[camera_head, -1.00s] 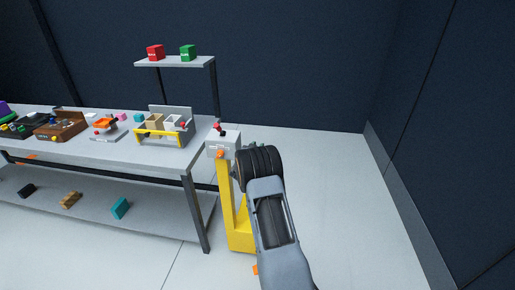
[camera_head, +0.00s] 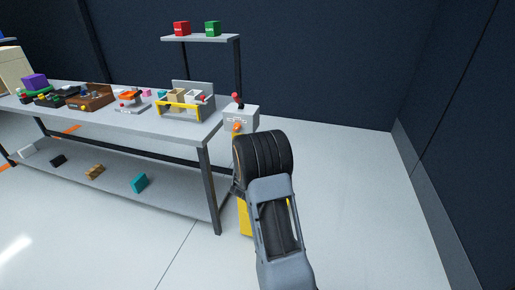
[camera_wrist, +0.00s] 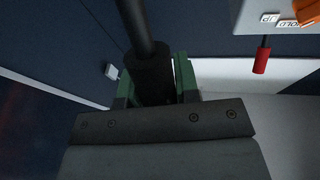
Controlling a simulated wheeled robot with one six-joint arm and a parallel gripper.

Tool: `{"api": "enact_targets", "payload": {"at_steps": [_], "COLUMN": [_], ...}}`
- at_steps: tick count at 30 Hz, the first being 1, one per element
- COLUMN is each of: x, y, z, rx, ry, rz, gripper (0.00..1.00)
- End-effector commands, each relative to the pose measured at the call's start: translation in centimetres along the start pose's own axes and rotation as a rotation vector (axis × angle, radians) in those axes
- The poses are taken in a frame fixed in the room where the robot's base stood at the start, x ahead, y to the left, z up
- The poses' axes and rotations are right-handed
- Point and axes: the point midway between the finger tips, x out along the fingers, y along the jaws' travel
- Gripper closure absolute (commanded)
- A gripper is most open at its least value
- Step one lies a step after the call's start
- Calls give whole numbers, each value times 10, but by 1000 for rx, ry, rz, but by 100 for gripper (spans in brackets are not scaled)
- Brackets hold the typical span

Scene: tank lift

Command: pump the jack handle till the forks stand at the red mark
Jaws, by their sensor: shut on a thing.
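The yellow jack (camera_head: 243,218) stands at the right end of the bench in the head view, mostly hidden behind my arm. Its grey head box (camera_head: 243,116) carries a red-knobbed lever (camera_head: 236,99) and an orange part (camera_head: 237,128). In the wrist view the lever's red knob (camera_wrist: 262,56) hangs beside lettered labels at the upper right. My gripper (camera_wrist: 157,88) is shut on the black jack handle (camera_wrist: 146,30), with its green-padded fingers on either side of the grip. The head view hides my fingers. I cannot see the forks or red mark.
The grey bench (camera_head: 150,128) lies left of the jack, its leg (camera_head: 211,190) close by. Several objects stand on it, including a yellow-handled caddy (camera_head: 180,111). A small raised shelf (camera_head: 200,38) holds red and green boxes. Floor (camera_head: 360,200) to the right is clear up to the wall.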

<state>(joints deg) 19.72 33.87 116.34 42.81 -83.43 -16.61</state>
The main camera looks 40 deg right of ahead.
Motion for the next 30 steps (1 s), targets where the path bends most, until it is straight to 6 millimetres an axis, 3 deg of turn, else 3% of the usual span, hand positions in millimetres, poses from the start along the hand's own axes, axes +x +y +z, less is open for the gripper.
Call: {"api": "enact_targets", "payload": {"at_steps": [11,12,18,20,30], "x": [-4,-4,-4,-4,-11], "y": [7,7,7,7,6], "z": [1,1,1,1,1], "rx": [-1,-1,-1,-1,-1], "ry": [12,12,11,12,11], "rz": [7,6,7,8,5], "gripper": [100,70,50,45,45]}}
